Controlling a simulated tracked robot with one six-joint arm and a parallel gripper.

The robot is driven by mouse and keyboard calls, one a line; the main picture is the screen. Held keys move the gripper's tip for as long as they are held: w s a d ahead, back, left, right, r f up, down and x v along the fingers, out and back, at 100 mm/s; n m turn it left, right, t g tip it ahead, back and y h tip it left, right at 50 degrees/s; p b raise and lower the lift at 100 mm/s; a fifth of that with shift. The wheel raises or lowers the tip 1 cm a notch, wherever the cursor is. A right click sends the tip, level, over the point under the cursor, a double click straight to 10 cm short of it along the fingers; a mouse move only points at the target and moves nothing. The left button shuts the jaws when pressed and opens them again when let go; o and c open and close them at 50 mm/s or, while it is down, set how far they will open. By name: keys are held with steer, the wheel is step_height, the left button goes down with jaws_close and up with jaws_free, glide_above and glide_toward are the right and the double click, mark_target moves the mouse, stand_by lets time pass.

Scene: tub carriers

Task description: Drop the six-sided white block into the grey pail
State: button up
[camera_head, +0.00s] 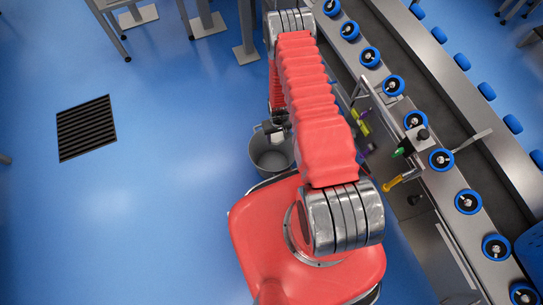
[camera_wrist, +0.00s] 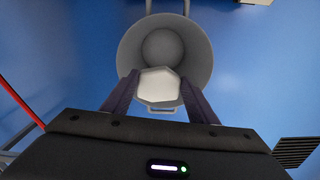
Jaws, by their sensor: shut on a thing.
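The six-sided white block (camera_wrist: 158,87) sits between the two dark fingers of my gripper (camera_wrist: 160,96) in the wrist view. The fingers are shut on it. The grey pail (camera_wrist: 196,52) is beyond the block in that view, and the block overlaps the near part of its opening. In the head view the pail (camera_head: 264,160) stands on the blue floor left of my red arm. My gripper (camera_head: 277,137) shows there at the pail's far rim with the white block, partly hidden by the arm. The height of the block above the pail cannot be told.
A conveyor (camera_head: 400,110) with several blue-ringed rollers runs along the right. Coloured items lie on its near ledge, some hidden by my arm. A dark floor grate (camera_head: 86,128) lies at left. The blue floor left of the pail is clear. Grey stands are at the top.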

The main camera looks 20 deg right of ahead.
steer(key=shift+f, duration=2.85)
steer(key=o, duration=1.1)
steer(key=shift+r, duration=0.15)
steer(key=shift+r, duration=6.7)
steer(key=shift+s, duration=0.15)
